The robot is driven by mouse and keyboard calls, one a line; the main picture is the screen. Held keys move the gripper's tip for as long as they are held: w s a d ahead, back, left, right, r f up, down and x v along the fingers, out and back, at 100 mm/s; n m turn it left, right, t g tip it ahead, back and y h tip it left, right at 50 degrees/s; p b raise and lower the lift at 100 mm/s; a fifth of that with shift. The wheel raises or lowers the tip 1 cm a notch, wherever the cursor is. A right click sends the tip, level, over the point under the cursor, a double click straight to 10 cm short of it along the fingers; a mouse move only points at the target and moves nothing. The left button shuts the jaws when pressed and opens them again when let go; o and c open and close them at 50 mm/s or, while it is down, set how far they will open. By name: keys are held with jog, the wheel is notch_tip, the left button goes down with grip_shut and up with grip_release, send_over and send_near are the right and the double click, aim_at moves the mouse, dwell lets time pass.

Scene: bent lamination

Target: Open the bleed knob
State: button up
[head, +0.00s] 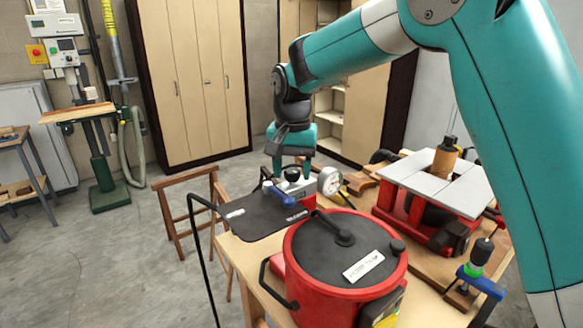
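My teal gripper (291,165) points down over the small device at the back of the work table. Its two fingers are apart. A round black knob (292,174) shows low between the fingers, and I take it to be the bleed knob. I see no clear contact between the fingers and the knob. A white round dial gauge (330,181) stands just right of the knob. A blue lever handle (282,198) lies in front of it, over a dark flat plate (258,217). The knob's lower part and mount are hard to make out.
A large red pot (310,262) with a black lid stands in front on the wooden table. A red machine with a grey top (412,182) and an orange-brown cylinder (445,160) is to the right. A black bent rail (203,255) rises at the table's left. Open floor lies further left.

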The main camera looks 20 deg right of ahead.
jog(key=shift+a, duration=0.1)
jog(key=c, duration=0.7)
jog(key=shift+o, duration=0.2)
